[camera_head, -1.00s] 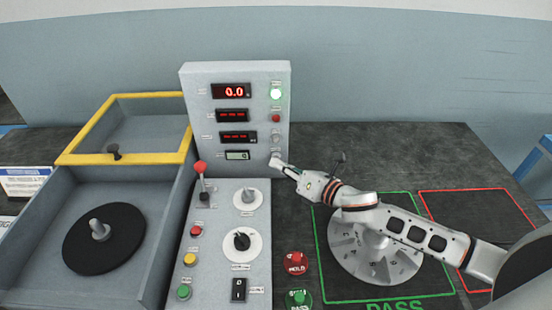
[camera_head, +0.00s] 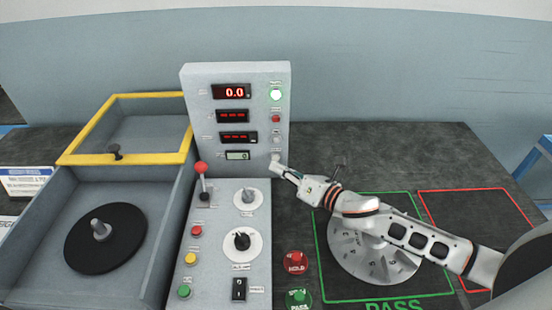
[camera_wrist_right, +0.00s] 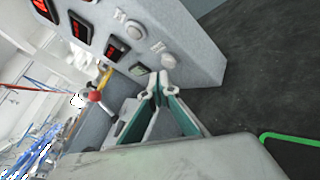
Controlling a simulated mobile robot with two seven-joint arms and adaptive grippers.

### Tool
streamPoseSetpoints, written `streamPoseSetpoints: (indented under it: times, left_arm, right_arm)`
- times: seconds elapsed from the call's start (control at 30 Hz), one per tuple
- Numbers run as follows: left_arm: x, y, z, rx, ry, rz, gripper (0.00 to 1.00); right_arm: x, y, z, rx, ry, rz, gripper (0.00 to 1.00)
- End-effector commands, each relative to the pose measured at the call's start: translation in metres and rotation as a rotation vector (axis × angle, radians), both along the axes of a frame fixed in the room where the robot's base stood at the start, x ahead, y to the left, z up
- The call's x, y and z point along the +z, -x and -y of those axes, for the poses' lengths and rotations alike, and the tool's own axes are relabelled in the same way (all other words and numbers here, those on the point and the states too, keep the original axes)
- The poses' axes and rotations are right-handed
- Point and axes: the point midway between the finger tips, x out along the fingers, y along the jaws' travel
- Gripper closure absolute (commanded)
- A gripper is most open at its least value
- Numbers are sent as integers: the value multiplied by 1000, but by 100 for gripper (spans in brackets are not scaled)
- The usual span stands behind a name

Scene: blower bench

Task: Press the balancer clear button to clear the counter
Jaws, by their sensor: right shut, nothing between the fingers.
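The balancer panel (camera_head: 187,105) is an upright grey box with red displays and a small pale-green counter display (camera_head: 238,156), its digits too small to read. A column of small round buttons and lamps runs down its right side; labels are unreadable. My right gripper (camera_head: 277,165) is shut and empty, its tips at the lower right of the panel face, over the bottom of that column. In the right wrist view, the shut fingers (camera_wrist_right: 158,84) end right by a pale round button (camera_wrist_right: 168,62); I cannot tell whether they touch it. My left gripper is out of view.
A sloped control box (camera_head: 215,215) with a red-knobbed lever, dials and buttons stands below the panel. At left is an open bay with a yellow frame (camera_head: 75,158) and a black disc (camera_head: 105,238). A finned wheel (camera_head: 350,255) lies in the green square under my arm.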

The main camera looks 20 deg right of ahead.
Motion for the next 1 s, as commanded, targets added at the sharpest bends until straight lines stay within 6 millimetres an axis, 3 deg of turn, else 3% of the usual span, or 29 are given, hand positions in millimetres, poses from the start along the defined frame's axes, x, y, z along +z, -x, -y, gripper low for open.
streamPoseSetpoints:
  times: [0.6,1.0]
  left_arm:
    - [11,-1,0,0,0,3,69]
    - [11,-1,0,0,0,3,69]
  right_arm:
    - [0,44,-13,1,0,-1,100]
    - [0,48,-14,1,0,-1,100]
